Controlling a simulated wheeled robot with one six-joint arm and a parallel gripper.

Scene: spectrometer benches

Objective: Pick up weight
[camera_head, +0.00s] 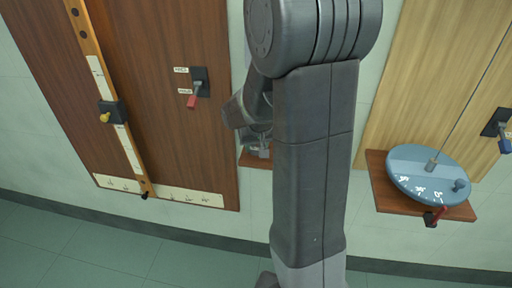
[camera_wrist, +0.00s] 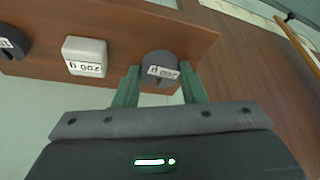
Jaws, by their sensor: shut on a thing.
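A dark grey rounded weight (camera_wrist: 158,58) with a white "200 g" label sits between the two green fingers of my gripper (camera_wrist: 159,82) in the wrist view. The gripper is shut on it. The weight is at the front edge of a brown wooden shelf (camera_wrist: 120,25); I cannot tell if it still touches the shelf. In the head view my arm hides most of the shelf (camera_head: 246,160) and the weights.
A white "200 g" block (camera_wrist: 85,52) stands beside the held weight, and another dark weight (camera_wrist: 12,45) is at the left edge. In the head view, a dark wooden panel (camera_head: 160,110) is on the left. A blue-grey dial (camera_head: 415,165) is on the right.

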